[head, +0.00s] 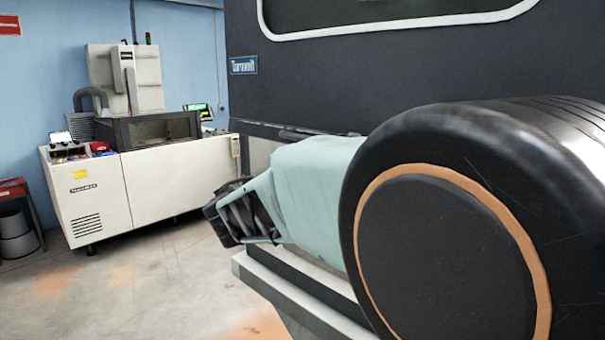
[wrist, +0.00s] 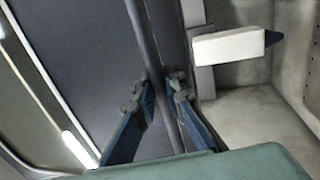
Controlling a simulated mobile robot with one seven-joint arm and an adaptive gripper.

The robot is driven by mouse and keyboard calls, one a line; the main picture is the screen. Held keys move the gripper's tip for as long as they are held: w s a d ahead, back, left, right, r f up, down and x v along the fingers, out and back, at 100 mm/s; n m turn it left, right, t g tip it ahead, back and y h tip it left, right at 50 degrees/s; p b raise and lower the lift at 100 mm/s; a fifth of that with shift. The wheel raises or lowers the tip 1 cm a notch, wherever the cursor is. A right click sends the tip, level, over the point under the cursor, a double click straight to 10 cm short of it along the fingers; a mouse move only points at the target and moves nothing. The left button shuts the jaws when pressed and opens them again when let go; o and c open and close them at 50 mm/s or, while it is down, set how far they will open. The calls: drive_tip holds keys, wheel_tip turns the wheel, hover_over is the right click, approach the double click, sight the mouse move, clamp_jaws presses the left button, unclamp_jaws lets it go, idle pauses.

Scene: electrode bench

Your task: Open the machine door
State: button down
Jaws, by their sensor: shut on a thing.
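The machine door (head: 330,80) is a dark panel with a pale-framed window at the upper right of the head view. In the wrist view the door panel (wrist: 95,50) fills the left part, with its window at the far left. A dark bar handle (wrist: 146,40) runs down along the panel. My gripper (wrist: 163,85) has one finger on each side of the bar and is shut on it. In the head view my arm covers much of the machine, and the fingertips and their grasp cannot be made out.
A white machine (head: 150,185) with a dark tank stands at the back left. A grey bin (head: 15,237) is at the left edge. The floor (head: 150,290) at the front left is clear. In the wrist view, a white block (wrist: 228,48) shows right of the door's edge.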

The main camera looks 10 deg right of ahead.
wheel_tip(320, 180, up, 6)
drive_tip(key=shift+f+p, duration=0.1)
drive_tip(key=shift+p, duration=0.55)
drive_tip(key=c, duration=2)
unclamp_jaws()
drive_tip(key=v, duration=1.2)
drive_tip(key=shift+f, duration=0.1)
